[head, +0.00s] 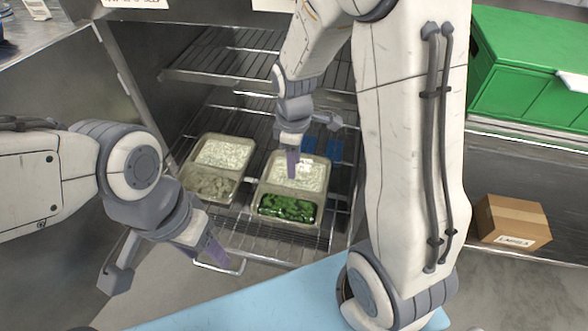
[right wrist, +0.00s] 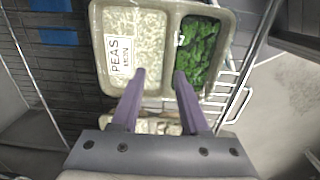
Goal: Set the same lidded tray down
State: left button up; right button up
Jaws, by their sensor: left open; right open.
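A two-compartment lidded tray (head: 263,200) with white rice and green vegetables sits on the wire shelf. In the right wrist view the tray (right wrist: 167,60) carries a white label reading PEAS over the rice side. My right gripper (head: 293,166) is open above the tray in the head view. In the right wrist view its purple fingers (right wrist: 160,75) are apart at the tray's near edge; contact is unclear. My left gripper (head: 214,252) is open and empty, in front of the shelf at the lower left.
A second tray (head: 185,180), with rice and a greyish food, sits just left on the same wire shelf (head: 240,237). Blue items (head: 335,151) lie behind the trays. Another wire rack (head: 225,65) is above. A cardboard box (head: 512,220) and green container (head: 530,70) stand right.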

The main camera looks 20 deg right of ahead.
notch_tip(320, 180, up, 7)
jog(key=p, duration=0.1)
pick_arm(q)
jog(key=shift+r, duration=0.8)
pick_arm(e)
jog(key=s+a+r+m, duration=0.2)
jog(key=s+a, duration=0.4)
jog(key=s, duration=0.3)
jog(key=s+a+r+m+y, duration=0.1)
jog(key=s+a+r+m, duration=0.1)
jog(key=s+a, duration=0.4)
jog(key=s, duration=0.4)
jog(key=shift+s+a, duration=0.15)
jog(key=shift+a, duration=0.05)
pick_arm(q)
notch_tip(320, 180, up, 14)
jog(key=p, duration=1.4)
jog(key=shift+c, duration=0.6)
jog(key=shift+s, duration=0.1)
jog(key=shift+c, duration=0.2)
pick_arm(e)
notch_tip(320, 180, up, 14)
